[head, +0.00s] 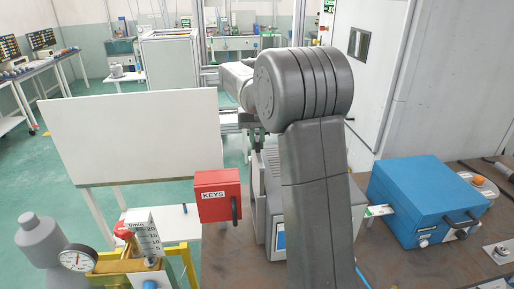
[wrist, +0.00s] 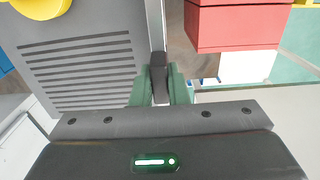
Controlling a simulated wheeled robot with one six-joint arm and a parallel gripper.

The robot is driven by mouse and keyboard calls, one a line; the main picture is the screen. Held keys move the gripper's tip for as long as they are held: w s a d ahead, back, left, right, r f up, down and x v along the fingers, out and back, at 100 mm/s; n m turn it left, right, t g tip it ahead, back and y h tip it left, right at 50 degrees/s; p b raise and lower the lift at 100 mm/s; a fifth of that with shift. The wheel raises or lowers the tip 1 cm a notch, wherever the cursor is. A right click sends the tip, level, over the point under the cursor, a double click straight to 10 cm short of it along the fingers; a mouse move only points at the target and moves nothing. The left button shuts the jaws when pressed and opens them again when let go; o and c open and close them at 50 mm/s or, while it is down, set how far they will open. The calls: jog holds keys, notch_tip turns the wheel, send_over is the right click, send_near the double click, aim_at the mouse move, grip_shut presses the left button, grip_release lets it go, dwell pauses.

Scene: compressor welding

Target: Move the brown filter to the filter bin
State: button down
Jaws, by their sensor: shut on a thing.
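In the head view, my gripper (head: 258,145) is above the left back edge of a grey slotted machine, partly hidden by my arm. I cannot identify a filter bin in either view.
The grey slotted machine (wrist: 80,65) lies below my gripper. A red KEYS box (head: 218,190) stands left of it, near a white board (head: 130,135). A blue case (head: 415,195) is at the right. A gauge stand (head: 78,260) is at the front left.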

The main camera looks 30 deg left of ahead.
notch_tip(320, 180, up, 14)
jog(key=shift+f, duration=0.25)
dwell(1.1)
